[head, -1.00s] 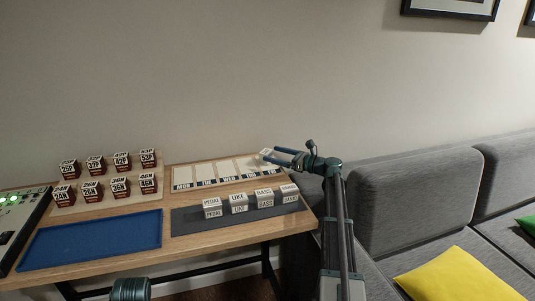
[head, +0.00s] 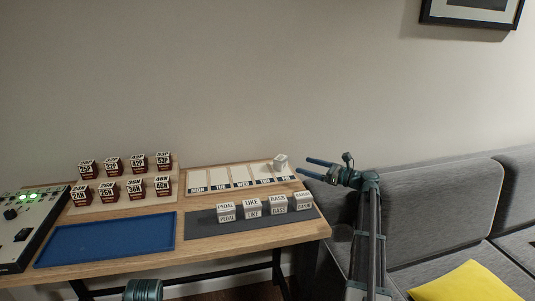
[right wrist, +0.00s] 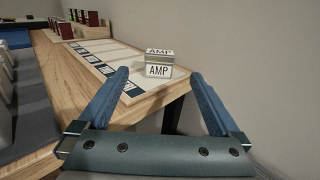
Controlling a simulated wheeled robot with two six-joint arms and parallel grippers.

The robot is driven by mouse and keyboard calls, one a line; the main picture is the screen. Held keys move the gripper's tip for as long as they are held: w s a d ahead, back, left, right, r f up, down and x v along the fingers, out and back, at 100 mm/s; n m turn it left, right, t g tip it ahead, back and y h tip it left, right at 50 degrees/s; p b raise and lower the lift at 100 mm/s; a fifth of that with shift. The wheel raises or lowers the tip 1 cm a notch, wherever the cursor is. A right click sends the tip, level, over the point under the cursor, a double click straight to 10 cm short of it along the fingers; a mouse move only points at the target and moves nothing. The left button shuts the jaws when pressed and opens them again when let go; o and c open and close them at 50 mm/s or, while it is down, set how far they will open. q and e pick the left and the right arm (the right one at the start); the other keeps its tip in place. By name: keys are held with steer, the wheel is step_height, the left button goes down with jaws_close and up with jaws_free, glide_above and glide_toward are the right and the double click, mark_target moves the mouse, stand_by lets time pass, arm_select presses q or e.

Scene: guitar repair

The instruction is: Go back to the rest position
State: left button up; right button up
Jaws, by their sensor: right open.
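My right gripper (head: 318,168) is open and empty, just off the right end of the wooden table (head: 130,222). It also shows in the right wrist view (right wrist: 160,90), its two blue fingers spread apart. A white block marked AMP (right wrist: 158,68) stands beyond and between the fingers in that view, apart from them. In the head view this white block (head: 280,161) stands at the right end of the weekday board (head: 222,178), around the FRI slot. A rounded teal part of mine shows at the bottom of the head view; my left gripper's fingers are not visible.
White blocks marked PEDAL, UKE, BASS and BANJO (head: 252,208) stand on a grey mat (head: 200,230). A blue tray (head: 105,240), several dark red and white boxes (head: 110,190) and a control panel (head: 25,222) lie further left. A grey sofa (head: 440,205) stands at right.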

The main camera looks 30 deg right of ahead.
mark_target(285, 160)
steer(key=x, duration=1.1)
steer(key=shift+w+a, duration=0.1)
steer(key=shift+w+a+f, duration=0.1)
steer(key=shift+w+a, duration=0.1)
steer(key=shift+w, duration=0.05)
steer(key=shift+s+d, duration=0.1)
